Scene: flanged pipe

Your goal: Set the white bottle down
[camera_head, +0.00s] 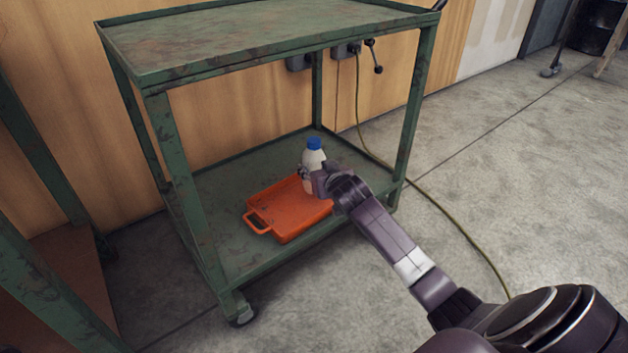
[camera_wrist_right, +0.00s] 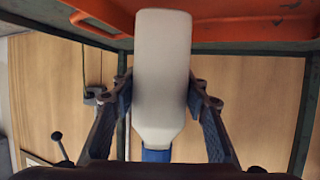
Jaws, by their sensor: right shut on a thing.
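The white bottle (camera_head: 313,160) with a blue cap stands about upright at the far right part of the orange tray (camera_head: 262,229) in the head view. My right gripper (camera_head: 312,178) reaches in from the right and is shut on the bottle's side. In the right wrist view the bottle (camera_wrist_right: 162,75) appears cap down between the two fingers of the gripper (camera_wrist_right: 161,98), with the orange tray (camera_wrist_right: 240,32) along the top edge. I cannot tell whether the bottle's base touches the tray. My left gripper is not in view.
The tray lies on the lower shelf (camera_head: 225,185) of a green metal cart, under its top shelf (camera_head: 260,35). Corner posts (camera_head: 412,115) bound the opening. Bare shelf lies left of the tray. A cable (camera_head: 455,222) runs across the floor at right.

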